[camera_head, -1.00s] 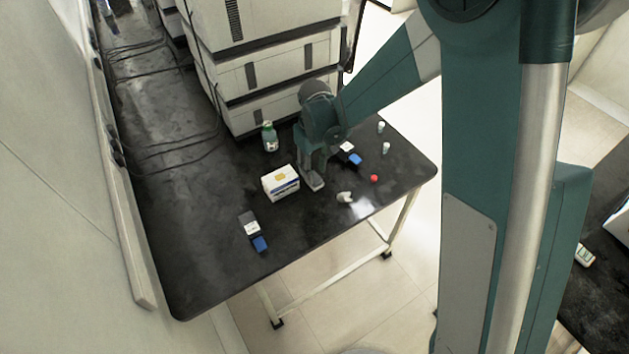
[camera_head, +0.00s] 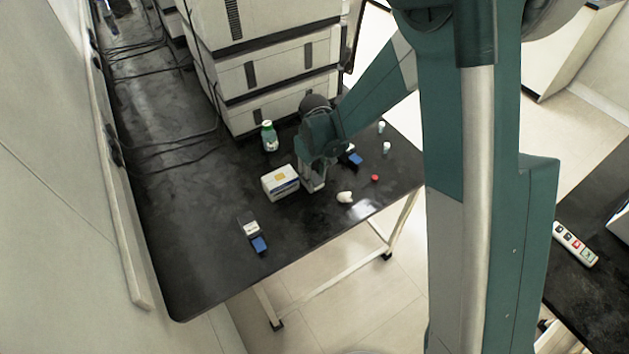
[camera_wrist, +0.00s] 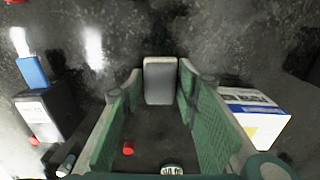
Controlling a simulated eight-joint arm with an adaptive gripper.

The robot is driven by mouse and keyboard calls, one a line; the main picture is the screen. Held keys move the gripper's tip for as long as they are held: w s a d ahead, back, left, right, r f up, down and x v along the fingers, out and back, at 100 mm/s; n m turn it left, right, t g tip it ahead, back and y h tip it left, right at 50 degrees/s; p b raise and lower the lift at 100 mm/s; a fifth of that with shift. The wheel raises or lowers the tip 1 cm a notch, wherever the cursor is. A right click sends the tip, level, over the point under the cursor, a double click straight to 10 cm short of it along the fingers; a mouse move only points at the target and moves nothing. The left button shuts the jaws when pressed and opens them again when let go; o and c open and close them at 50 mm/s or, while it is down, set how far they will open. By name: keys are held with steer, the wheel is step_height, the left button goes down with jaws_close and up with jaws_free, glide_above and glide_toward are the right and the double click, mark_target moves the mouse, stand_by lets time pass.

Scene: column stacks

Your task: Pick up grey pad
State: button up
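The grey pad (camera_wrist: 160,82) is a small light-grey rectangular block. In the wrist view it sits centred between the tips of my gripper (camera_wrist: 160,75), whose green mesh-sided fingers are spread on its left and right. A narrow gap shows on the left; contact on the right cannot be told. In the head view my gripper (camera_head: 314,183) is low over the dark table (camera_head: 200,255), and the pad is mostly hidden by it.
A white box (camera_head: 281,182) stands close to my gripper; it also shows in the wrist view (camera_wrist: 262,128). A blue-ended black item (camera_head: 354,158), a white lump (camera_head: 345,197), a red item (camera_head: 375,178), two small vials (camera_head: 386,148) and a green bottle (camera_head: 269,137) are around.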

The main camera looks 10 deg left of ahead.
mark_target(315, 177)
steer(key=shift+c, duration=0.3)
steer(key=c, duration=0.5)
steer(key=shift+r, duration=0.1)
steer(key=shift+r+p, duration=0.85)
steer(key=shift+r, duration=4.05)
